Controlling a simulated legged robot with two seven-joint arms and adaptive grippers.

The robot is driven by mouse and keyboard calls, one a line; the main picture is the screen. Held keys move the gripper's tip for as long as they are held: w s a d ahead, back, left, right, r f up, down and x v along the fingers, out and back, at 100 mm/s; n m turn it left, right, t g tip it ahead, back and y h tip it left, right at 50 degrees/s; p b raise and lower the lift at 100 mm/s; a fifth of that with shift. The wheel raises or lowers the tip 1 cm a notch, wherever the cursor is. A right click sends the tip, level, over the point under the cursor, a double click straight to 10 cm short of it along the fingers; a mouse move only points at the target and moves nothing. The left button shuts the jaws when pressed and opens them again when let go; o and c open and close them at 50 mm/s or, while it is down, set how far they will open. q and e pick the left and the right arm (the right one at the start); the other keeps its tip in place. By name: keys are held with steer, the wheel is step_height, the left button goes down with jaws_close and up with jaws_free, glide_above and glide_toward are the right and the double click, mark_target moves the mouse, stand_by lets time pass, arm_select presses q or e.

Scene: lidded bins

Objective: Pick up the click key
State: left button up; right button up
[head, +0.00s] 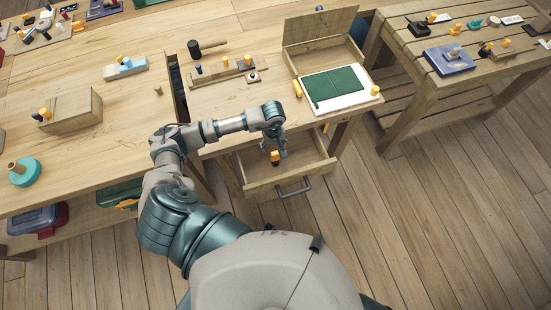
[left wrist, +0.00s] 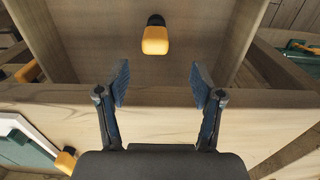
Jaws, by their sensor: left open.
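A small orange key with a black end, which looks like the click key (head: 275,158), sits in the open wooden drawer (head: 256,189). It also shows in the left wrist view (left wrist: 155,41), beyond the fingertips and near the middle. My left gripper (left wrist: 159,82) is open and empty, its two dark fingers spread apart. In the head view my left gripper (head: 277,150) hangs over the drawer, close to the key. The wrist view shows a gap between the fingers and the key. My right gripper is in neither view.
The drawer has wooden walls and a grey handle (head: 293,187) at its front. Above it, the bench holds an open-lidded box (head: 319,44), a green board (head: 333,88) and a dark mallet (head: 207,47). A second table (head: 405,70) stands at right. The floor at right is clear.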

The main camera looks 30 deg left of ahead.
mark_target(275, 152)
arm_select(q)
step_height(275, 152, down, 4)
steer(key=shift+f, duration=0.15)
steer(key=f, duration=0.5)
steer(key=shift+w+d, duration=0.2)
steer(key=shift+d, duration=0.05)
steer(key=c, duration=1.3)
